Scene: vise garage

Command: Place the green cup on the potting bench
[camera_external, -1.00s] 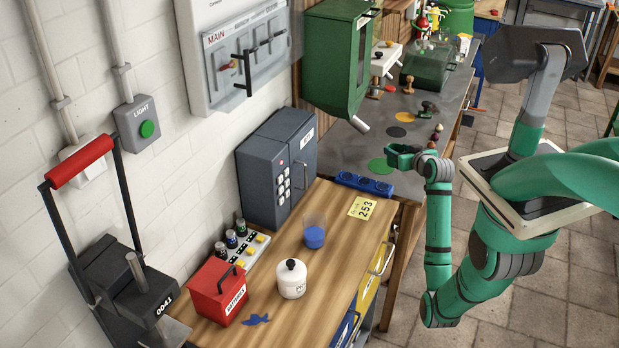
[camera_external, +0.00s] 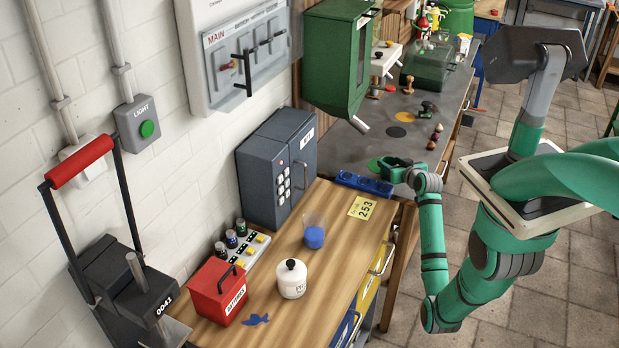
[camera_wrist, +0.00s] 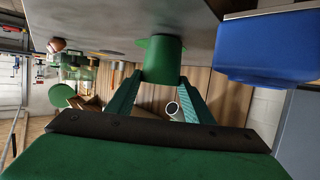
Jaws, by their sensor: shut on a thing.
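A green cup (camera_wrist: 162,62) is between the fingers of my gripper (camera_wrist: 160,92) in the wrist view, which shows the scene upside down. The gripper is shut on it. In the external view my gripper (camera_external: 388,166) is low over the near end of a grey-topped bench (camera_external: 350,150), beside a green disc (camera_external: 373,165). The cup cannot be told from the green gripper there. In the wrist view the cup is against or very close to the grey top; I cannot tell whether it touches. No label shows which bench is the potting bench.
A blue tray (camera_external: 364,184) with round hollows lies close to my gripper, at the edge of a wooden bench (camera_external: 275,290).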

